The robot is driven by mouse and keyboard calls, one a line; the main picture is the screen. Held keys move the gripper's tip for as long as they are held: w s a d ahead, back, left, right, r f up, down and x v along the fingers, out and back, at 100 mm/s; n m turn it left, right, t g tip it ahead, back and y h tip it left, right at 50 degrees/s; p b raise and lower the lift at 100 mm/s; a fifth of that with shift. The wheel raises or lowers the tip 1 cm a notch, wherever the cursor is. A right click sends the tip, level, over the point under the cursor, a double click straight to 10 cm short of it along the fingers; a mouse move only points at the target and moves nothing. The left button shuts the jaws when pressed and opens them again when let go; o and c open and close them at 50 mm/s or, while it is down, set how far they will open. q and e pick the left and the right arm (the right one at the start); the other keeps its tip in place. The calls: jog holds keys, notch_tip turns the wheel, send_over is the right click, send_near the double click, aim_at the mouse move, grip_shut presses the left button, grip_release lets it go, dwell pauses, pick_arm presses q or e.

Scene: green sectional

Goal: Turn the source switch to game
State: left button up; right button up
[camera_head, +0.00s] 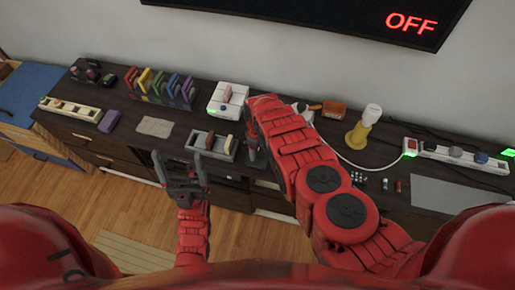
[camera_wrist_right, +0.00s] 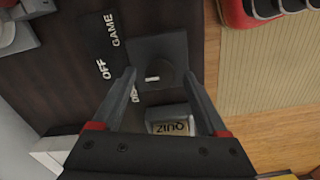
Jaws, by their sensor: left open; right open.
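The source switch (camera_wrist_right: 152,52) shows in the right wrist view as a dark square base with a round dark knob (camera_wrist_right: 152,72) bearing a short white mark. Beside it are the white labels GAME (camera_wrist_right: 116,28), OFF (camera_wrist_right: 103,68) and a third starting with DI, partly covered by a finger. My right gripper (camera_wrist_right: 162,76) is open, its fingers on either side of the knob; whether they touch it I cannot tell. In the head view my right arm hides most of the switch. My left gripper (camera_head: 182,168) is open and empty, in front of the cabinet. The wall screen (camera_head: 403,22) reads OFF.
The dark cabinet top (camera_head: 300,160) holds a grey tray (camera_head: 211,146), a white box (camera_head: 228,100), coloured racks (camera_head: 160,84), a yellow-based lamp (camera_head: 362,128) and a power strip (camera_head: 460,156). A grey box labelled ZINO (camera_wrist_right: 170,127) lies close to the knob. Wooden floor is in front.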

jog(key=shift+c, duration=0.3)
grip_shut()
jog(key=shift+m, duration=0.4)
jog(key=m+b, duration=0.1)
jog(key=m, duration=0.2)
jog(key=shift+w+m+b, duration=0.1)
jog(key=shift+m+b, duration=0.25)
jog(key=shift+m, duration=0.05)
jog(key=m+b, duration=0.1)
jog(key=m, duration=0.2)
jog(key=shift+b, duration=0.3)
jog(key=shift+m, duration=0.7)
